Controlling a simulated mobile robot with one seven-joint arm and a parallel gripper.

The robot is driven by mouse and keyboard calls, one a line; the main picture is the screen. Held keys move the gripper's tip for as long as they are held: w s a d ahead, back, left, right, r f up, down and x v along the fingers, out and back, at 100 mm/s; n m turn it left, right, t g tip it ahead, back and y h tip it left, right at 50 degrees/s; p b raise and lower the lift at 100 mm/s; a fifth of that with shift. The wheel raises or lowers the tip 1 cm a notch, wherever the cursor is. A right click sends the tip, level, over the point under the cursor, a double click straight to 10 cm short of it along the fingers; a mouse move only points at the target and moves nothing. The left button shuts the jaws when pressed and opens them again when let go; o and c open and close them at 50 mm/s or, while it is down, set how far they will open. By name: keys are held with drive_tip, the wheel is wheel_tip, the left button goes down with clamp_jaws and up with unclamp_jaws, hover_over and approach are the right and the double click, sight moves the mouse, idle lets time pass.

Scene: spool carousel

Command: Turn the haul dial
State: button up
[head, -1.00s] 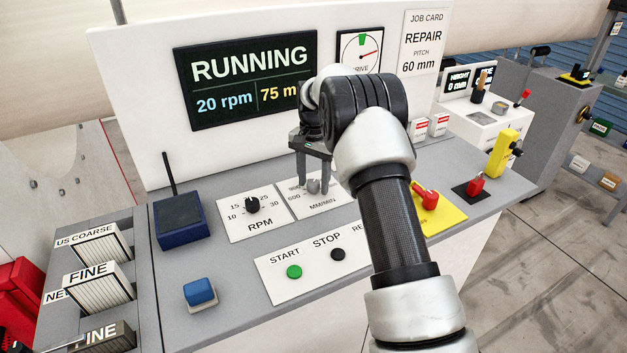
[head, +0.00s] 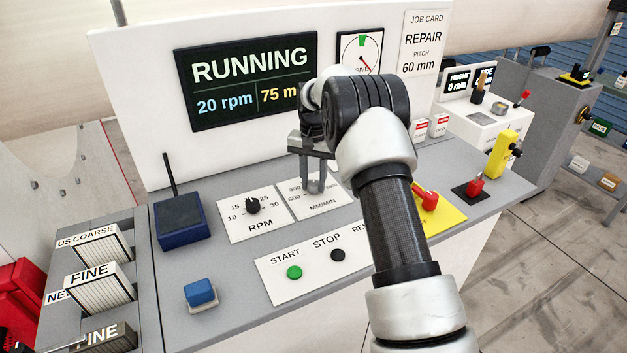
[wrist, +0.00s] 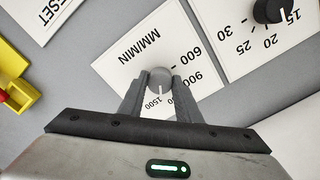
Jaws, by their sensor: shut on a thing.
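The haul dial is a grey knob (wrist: 160,80) on the white MM/MIN plate (wrist: 120,66). In the wrist view its white pointer line points down toward the 1500 mark. My gripper (head: 314,190) is over this plate, and in the wrist view its two fingers (wrist: 160,92) are shut on the sides of the knob. The screen (head: 250,80) reads RUNNING, 20 rpm and 75 m, with the rest of that line hidden by my arm.
The RPM dial (head: 252,206) is left of the haul dial. A green START button (head: 294,272) and black STOP button (head: 338,254) are in front. A blue box with an antenna (head: 182,222) stands at left.

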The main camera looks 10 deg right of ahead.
sight(313, 183)
drive_tip(key=n, duration=0.5)
drive_tip(key=shift+r+n+p, duration=0.1)
drive_tip(key=shift+n+p, duration=0.2)
drive_tip(key=shift+n, duration=0.1)
idle(0.4)
drive_tip(key=o, duration=1.1)
drive_tip(key=shift+c, duration=0.2)
wheel_tip(313, 183, up, 17)
drive_tip(key=shift+r+p, duration=0.2)
drive_tip(key=shift+p, duration=0.2)
